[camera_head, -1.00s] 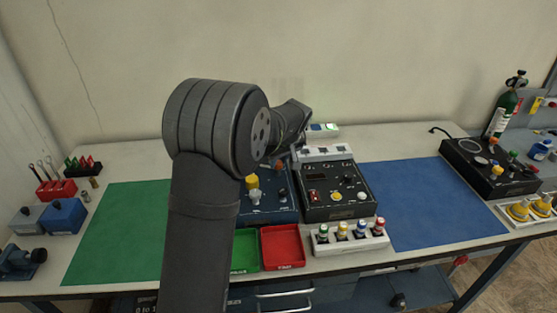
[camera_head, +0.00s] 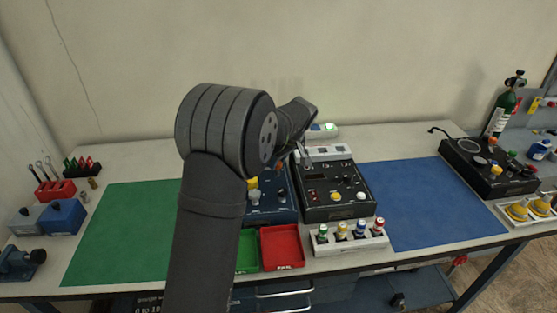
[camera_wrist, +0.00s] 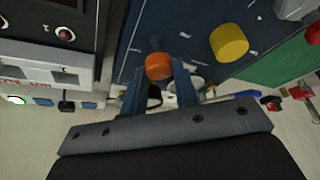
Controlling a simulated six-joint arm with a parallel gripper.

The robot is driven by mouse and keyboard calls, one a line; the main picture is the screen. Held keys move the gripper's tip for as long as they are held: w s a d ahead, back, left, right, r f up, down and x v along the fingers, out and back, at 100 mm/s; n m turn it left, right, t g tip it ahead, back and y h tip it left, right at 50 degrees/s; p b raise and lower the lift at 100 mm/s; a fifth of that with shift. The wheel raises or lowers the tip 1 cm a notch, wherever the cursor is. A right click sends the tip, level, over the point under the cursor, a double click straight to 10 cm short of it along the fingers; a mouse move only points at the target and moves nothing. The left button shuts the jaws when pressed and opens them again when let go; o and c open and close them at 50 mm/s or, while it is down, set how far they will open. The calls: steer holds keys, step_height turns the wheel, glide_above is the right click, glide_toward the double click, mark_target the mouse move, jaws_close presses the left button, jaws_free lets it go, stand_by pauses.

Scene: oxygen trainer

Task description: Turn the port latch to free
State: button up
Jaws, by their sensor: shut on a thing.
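A blue panel box (camera_head: 270,208) stands at the table's centre; it also shows in the wrist view (camera_wrist: 200,20). On it is an orange-capped knob (camera_wrist: 158,66) on a dark stem, which I take for the port latch. My gripper (camera_wrist: 158,78) is shut on this orange knob, one finger on each side. A yellow knob (camera_wrist: 229,42) stands beside it on the same panel, clear of the fingers. In the head view, my arm hides much of the gripper and the box's back part. The latch's turned position cannot be read.
A black control box (camera_head: 334,190) stands right beside the blue one. A red tray (camera_head: 283,247) and a rack of several coloured-cap bottles (camera_head: 350,238) lie in front. The green mat (camera_head: 120,230) and blue mat (camera_head: 430,200) are clear.

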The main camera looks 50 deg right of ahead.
steer(key=o, duration=1)
steer(key=v, duration=1.7)
steer(key=shift+s+r, duration=0.15)
steer(key=shift+a, duration=0.1)
steer(key=x, duration=1.7)
